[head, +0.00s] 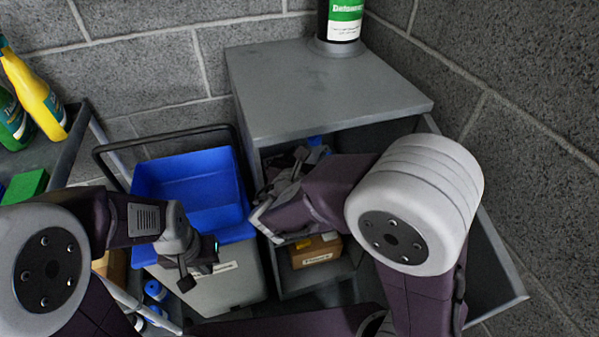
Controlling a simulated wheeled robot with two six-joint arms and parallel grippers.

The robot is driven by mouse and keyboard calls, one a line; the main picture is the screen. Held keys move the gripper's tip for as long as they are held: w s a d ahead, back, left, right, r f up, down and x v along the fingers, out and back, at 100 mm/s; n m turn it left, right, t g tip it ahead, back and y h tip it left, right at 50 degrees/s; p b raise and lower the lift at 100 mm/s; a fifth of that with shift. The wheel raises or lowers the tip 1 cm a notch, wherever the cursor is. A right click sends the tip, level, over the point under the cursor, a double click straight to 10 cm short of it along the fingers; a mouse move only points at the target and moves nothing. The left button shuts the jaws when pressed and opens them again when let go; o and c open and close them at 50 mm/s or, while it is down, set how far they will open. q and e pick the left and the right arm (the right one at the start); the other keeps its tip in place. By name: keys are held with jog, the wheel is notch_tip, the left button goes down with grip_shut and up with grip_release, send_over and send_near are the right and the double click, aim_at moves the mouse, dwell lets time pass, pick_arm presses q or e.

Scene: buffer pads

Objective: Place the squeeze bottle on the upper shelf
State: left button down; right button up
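A grey cabinet (310,85) stands open in the middle of the head view. My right gripper (285,178) is at its upper opening, partly hidden by my own wrist; I cannot tell whether it is open or shut. A small blue thing (318,142) shows just behind it, mostly hidden; I cannot tell whether it is the squeeze bottle or is held. A yellow bottle (36,95) and a green bottle (12,120) stand on the cart at left. My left gripper (200,268) is open and empty in front of the blue bucket (195,185).
A black and green detergent bottle (342,22) stands on the cabinet top, which is otherwise clear. A cardboard box (316,252) sits low in the cabinet. The open cabinet door (497,260) is at right. Blue-capped bottles (156,291) are low on the cart.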

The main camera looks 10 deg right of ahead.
jog(key=s+a+p, duration=0.1)
jog(key=s+a, duration=0.1)
jog(key=s, duration=0.4)
jog(key=shift+s+a, duration=0.3)
jog(key=shift+s, duration=0.1)
jog(key=s+d+f+m+g+h, duration=0.3)
jog(key=d+f+m+g, duration=0.2)
jog(key=d+m, duration=0.3)
jog(key=s+d+f+m+g+y, duration=0.2)
jog(key=s+f+m+g+y, duration=0.1)
jog(key=m, duration=0.9)
jog(key=s+d+f+m+g+y, duration=0.2)
jog(key=s+f+m+y, duration=0.3)
jog(key=m, duration=0.7)
jog(key=shift+f+g, duration=0.2)
jog(key=shift+g, duration=0.7)
